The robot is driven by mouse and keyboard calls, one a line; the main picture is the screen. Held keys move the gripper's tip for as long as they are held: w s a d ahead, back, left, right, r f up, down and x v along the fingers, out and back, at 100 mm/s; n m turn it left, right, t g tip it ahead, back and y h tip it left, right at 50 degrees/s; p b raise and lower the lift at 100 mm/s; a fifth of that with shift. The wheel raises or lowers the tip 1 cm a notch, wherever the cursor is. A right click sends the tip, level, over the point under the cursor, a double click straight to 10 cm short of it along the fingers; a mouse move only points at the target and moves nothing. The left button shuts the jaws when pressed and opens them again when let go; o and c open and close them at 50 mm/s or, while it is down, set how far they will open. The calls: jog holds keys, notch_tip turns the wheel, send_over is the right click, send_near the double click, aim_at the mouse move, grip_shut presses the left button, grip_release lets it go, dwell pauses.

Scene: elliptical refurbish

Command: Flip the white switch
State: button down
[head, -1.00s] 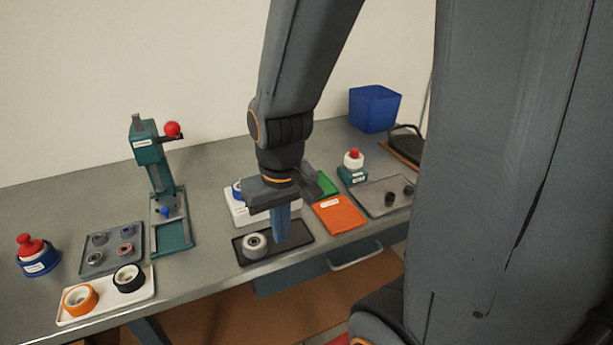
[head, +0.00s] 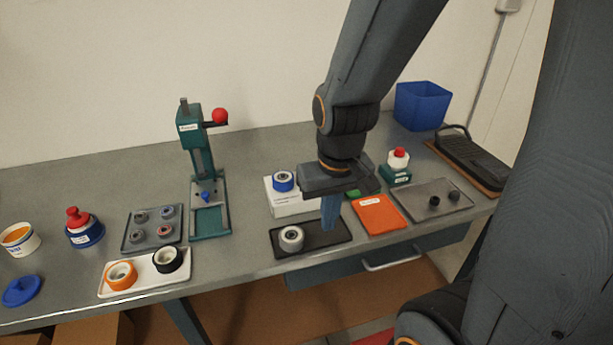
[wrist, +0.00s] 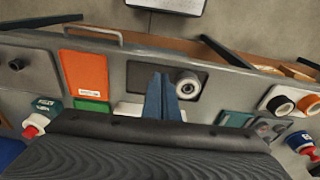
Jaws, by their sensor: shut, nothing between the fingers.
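No white switch can be made out for certain. A pale box (head: 508,5) on the wall at the top right of the head view is cut off by the frame edge, with a thin line running down from it; I cannot tell if it is a switch. My gripper (head: 330,212) points down over the black tray (head: 338,240), its blue fingers together and empty, right of a white-and-grey roller (head: 291,239). In the wrist view, the fingers (wrist: 161,88) are side by side with nothing between them, and the roller (wrist: 187,86) is to their right.
The grey workbench (head: 255,255) runs along the wall. A drawer handle (head: 392,262) sticks out below.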

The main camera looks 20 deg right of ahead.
jog(key=w+d+r+t+b, duration=0.1)
jog(key=w+r+t+b, duration=0.1)
jog(key=w+r, duration=0.9)
jog(key=w, duration=0.3)
jog(key=shift+r, duration=0.2)
jog(key=shift+s+d, duration=0.1)
jog(key=shift+s+p, duration=0.45)
jog(key=shift+s, duration=0.25)
jog(key=shift+r, duration=0.15)
